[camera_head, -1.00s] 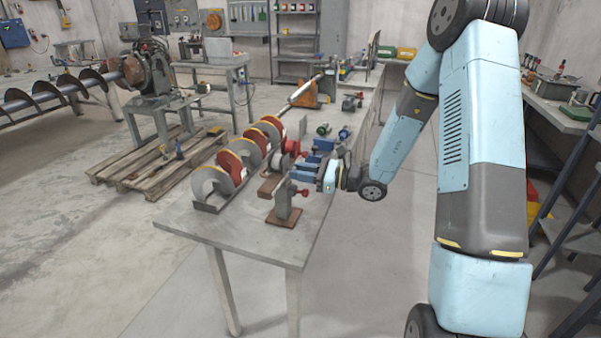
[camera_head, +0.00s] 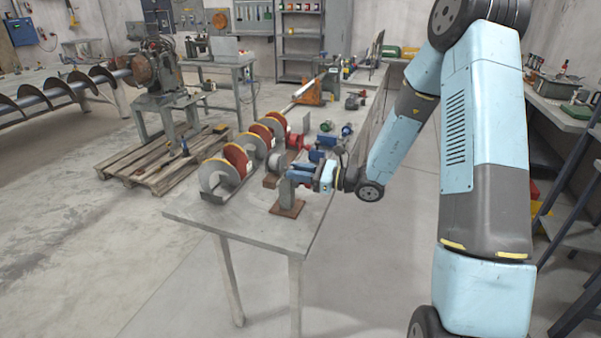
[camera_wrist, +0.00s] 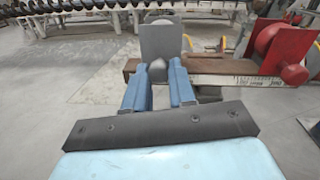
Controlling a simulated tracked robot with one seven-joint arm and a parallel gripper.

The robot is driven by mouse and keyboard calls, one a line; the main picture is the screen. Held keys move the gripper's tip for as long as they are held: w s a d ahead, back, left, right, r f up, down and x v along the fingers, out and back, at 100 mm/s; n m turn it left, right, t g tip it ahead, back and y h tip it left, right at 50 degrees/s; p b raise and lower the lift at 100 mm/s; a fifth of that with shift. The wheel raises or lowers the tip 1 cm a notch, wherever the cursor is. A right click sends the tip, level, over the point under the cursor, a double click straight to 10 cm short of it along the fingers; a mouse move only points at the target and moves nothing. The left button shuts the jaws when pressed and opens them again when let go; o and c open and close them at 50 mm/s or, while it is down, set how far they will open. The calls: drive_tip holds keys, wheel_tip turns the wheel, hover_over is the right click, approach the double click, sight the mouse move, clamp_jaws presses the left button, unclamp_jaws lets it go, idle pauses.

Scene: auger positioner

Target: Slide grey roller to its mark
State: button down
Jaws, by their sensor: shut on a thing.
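The grey roller's stand (camera_wrist: 162,40) is an upright grey block with a rounded grey grip (camera_wrist: 158,71) on its near face. My gripper (camera_wrist: 158,82) has its blue fingers on both sides of that grip, shut on it. In the head view my gripper (camera_head: 300,174) is at the grey stand (camera_head: 285,193) near the bench's front end and partly covers it. A pale graduated scale (camera_wrist: 235,80) runs along a brown rail to the right in the wrist view. I cannot tell which line on it is the mark.
A red stand (camera_wrist: 278,45) with a red knob (camera_wrist: 295,74) is on the rail to the right in the wrist view. Red and grey auger flights (camera_head: 236,158) stand on the bench (camera_head: 230,219) left of my gripper. The bench's near corner is clear.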

drive_tip(key=c, duration=0.9)
unclamp_jaws()
drive_tip(key=shift+c, duration=0.2)
drive_tip(key=v, duration=1.4)
drive_tip(key=shift+a, duration=0.15)
drive_tip(key=s+a+r+n+g+h, duration=0.2)
drive_tip(key=s+r+n+g+h, duration=0.3)
drive_tip(key=s, duration=0.3)
drive_tip(key=s+a+r+n+g+h, duration=0.25)
drive_tip(key=s+r+n, duration=0.25)
drive_tip(key=s+n, duration=0.25)
drive_tip(key=s+d+r+n+t+h, duration=0.7)
drive_tip(key=s+d+r+h, duration=0.2)
drive_tip(key=s+d+r, duration=0.1)
drive_tip(key=shift+s+r+n, duration=0.2)
drive_tip(key=shift+r+n, duration=0.1)
drive_tip(key=shift+n, duration=0.05)
